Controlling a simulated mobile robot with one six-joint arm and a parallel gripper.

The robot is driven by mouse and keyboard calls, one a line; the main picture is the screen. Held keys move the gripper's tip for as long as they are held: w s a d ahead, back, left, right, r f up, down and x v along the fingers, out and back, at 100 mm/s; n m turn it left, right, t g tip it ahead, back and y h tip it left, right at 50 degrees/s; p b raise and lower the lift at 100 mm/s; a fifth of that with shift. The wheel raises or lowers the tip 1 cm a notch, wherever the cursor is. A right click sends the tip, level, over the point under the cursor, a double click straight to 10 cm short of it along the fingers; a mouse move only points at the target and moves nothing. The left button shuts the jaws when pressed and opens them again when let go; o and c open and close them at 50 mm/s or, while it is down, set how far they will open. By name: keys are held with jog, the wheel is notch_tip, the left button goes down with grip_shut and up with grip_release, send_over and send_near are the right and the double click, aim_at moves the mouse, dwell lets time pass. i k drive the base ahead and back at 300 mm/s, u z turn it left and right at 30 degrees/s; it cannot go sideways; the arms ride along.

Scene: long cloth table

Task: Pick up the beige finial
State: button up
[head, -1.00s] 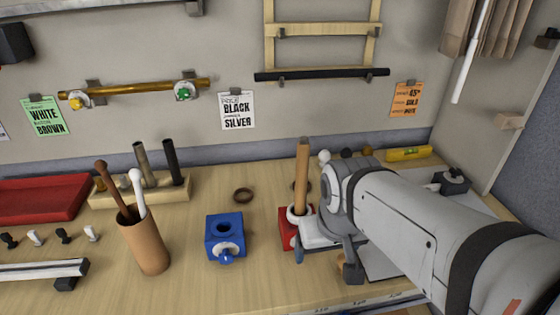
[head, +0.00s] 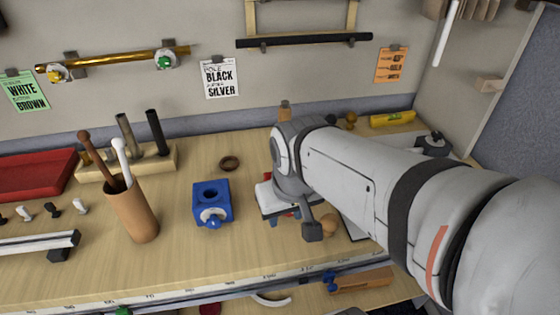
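A tan ball (head: 329,224), which looks like the beige finial, is on the table just right of a dark part of my wrist, partly hidden by it. My gripper (head: 278,212) is low over the table to the left of the ball. Its fingers are mostly hidden under my wrist, so I cannot tell whether they are open or shut. I cannot see the gripper touching the ball.
A brown cup (head: 136,217) holds a brown and a white stick. A wooden pole's top (head: 285,111) shows behind my arm. A yellow level (head: 392,119) lies at the back right.

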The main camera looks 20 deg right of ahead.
aim_at(330, 222)
jog(key=u, duration=0.25)
jog(key=k, duration=1.15)
jog(key=z, duration=0.5)
jog(key=i, duration=1)
